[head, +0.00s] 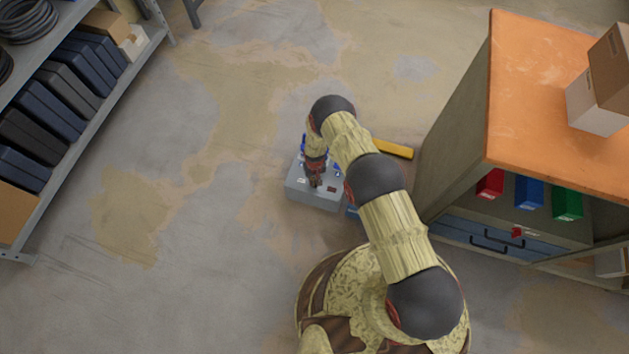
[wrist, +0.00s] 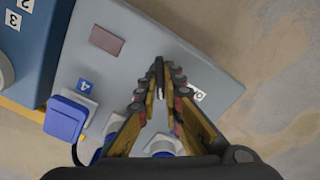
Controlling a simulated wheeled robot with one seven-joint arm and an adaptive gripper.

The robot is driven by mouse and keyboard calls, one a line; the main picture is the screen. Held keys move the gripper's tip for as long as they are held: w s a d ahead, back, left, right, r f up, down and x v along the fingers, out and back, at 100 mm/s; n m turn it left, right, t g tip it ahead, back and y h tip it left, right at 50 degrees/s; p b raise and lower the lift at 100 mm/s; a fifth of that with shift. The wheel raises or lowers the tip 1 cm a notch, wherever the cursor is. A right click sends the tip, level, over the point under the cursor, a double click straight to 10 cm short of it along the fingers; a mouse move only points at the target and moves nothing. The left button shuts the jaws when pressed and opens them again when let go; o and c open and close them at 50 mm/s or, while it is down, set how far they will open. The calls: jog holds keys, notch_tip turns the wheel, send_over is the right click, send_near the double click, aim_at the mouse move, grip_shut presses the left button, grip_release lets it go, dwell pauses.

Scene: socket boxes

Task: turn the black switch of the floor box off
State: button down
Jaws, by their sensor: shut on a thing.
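The grey floor box (head: 300,197) stands on the floor with my gripper (head: 315,181) down at its top face. In the wrist view the grey box (wrist: 140,57) fills the middle, and my gripper (wrist: 162,78) is over it with its fingers closed together. A thin black piece, the black switch (wrist: 158,70), shows between the fingertips. Its lower part and its setting are hidden by the fingers. A blue-lidded socket (wrist: 67,118) sits by a label 4, and more blue parts are partly behind the fingers. A dull red rectangle (wrist: 106,40) lies flat on the box.
A blue box (wrist: 35,50) with labels 2 and 3 stands beside the grey box. A yellow bar (head: 393,149) lies near an orange-topped cabinet (head: 530,90) on the right. A shelf with dark cases (head: 62,90) is at the left. Floor between is clear.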

jog(key=n, duration=0.5)
jog(key=shift+n, duration=0.3)
jog(key=n, duration=0.5)
jog(key=shift+w, duration=0.1)
jog(key=shift+n, duration=0.4)
jog(key=c, duration=1.9)
grip_release()
notch_tip(320, 180, up, 12)
